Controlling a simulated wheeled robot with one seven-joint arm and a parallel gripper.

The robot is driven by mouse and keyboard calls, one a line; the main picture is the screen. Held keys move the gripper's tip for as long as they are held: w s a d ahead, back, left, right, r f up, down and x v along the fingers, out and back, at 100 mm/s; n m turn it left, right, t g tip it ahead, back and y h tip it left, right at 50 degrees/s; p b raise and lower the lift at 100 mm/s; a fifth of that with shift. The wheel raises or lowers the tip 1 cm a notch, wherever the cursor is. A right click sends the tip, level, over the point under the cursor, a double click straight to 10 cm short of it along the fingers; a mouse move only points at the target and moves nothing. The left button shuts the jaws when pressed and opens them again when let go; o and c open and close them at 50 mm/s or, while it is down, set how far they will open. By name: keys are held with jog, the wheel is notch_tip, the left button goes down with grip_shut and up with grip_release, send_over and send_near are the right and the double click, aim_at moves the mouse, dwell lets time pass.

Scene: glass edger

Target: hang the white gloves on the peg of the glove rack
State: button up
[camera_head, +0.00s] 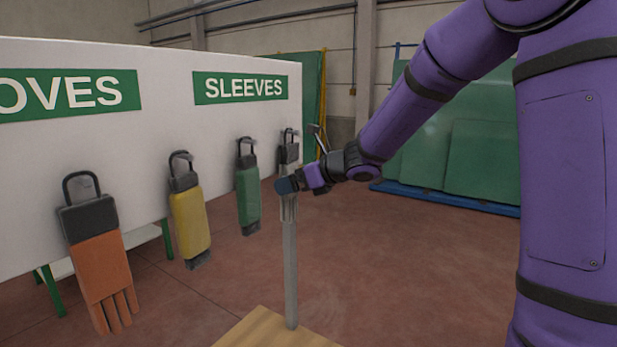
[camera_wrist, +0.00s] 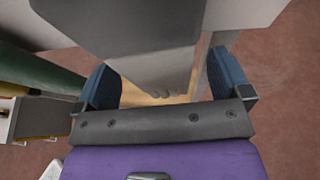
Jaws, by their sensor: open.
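A pale grey-white glove piece (camera_head: 289,152) with a dark cuff and loop hangs at the right end of the board, above my gripper (camera_head: 288,186). In the wrist view, a large pale grey form (camera_wrist: 150,45) ends in finger-like tips between the two blue fingertips of my gripper (camera_wrist: 165,82). The jaws are wide apart, with a gap on both sides of these tips. The glove rack (camera_head: 130,150) is a white board with green signs reading "OVES", partly cut off, and "SLEEVES". I cannot tell whether the pale piece's loop sits on a peg.
An orange glove (camera_head: 103,265), a yellow sleeve (camera_head: 190,222) and a green sleeve (camera_head: 248,198) hang along the board. A grey post (camera_head: 290,270) stands on a wooden surface (camera_head: 270,335) below my gripper. Green sheets (camera_head: 480,160) stand behind. Open floor lies to the right.

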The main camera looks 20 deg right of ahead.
jog(key=shift+x, duration=0.75)
jog(key=c, duration=1)
jog(key=shift+r, duration=0.2)
jog(key=shift+r, duration=0.35)
jog(key=shift+s+d, duration=0.7)
jog(key=shift+s, duration=0.3)
jog(key=shift+s+d, duration=0.75)
jog(key=shift+s, duration=0.3)
jog(key=shift+s+d, duration=0.7)
jog(key=shift+s, duration=0.3)
